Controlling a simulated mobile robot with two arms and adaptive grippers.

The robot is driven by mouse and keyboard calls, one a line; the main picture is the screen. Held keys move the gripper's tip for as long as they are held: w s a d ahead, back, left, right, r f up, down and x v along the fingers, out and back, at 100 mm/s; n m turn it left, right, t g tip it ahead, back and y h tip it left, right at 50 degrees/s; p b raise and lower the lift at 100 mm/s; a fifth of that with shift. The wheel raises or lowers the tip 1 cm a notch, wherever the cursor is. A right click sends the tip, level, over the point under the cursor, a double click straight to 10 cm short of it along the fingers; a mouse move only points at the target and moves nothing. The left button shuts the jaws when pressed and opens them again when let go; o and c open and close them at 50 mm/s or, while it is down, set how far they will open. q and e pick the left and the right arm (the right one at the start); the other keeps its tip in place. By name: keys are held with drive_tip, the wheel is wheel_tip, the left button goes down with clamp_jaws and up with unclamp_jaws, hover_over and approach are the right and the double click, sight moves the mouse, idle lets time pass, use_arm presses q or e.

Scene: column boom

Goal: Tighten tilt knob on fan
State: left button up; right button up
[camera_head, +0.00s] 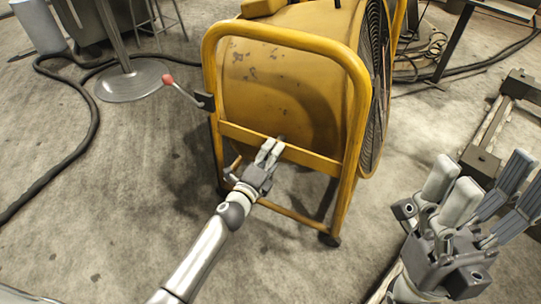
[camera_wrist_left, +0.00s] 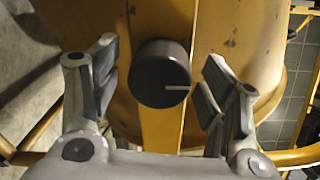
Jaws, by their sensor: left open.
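The yellow drum fan (camera_head: 300,75) stands on the floor inside a tubular yellow frame. The dark round tilt knob (camera_wrist_left: 160,73) has a pale line pointing right in the left wrist view. It sits on a yellow bar of the fan. In the head view it is mostly hidden by my left gripper (camera_head: 268,152). That gripper is open, with one finger on each side of the knob and visible gaps between fingers and knob. My right gripper (camera_head: 485,192) is open and empty above the floor at the lower right.
A lever with a red ball (camera_head: 168,79) sticks out left from the frame. A round metal base with a pole (camera_head: 132,82) and a dark cable (camera_head: 92,125) lie at the left. A dark metal-ended beam (camera_head: 490,140) lies at the right. The floor at lower left is clear.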

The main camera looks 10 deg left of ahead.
use_arm(q)
drive_tip(key=v, duration=1.2)
idle(0.4)
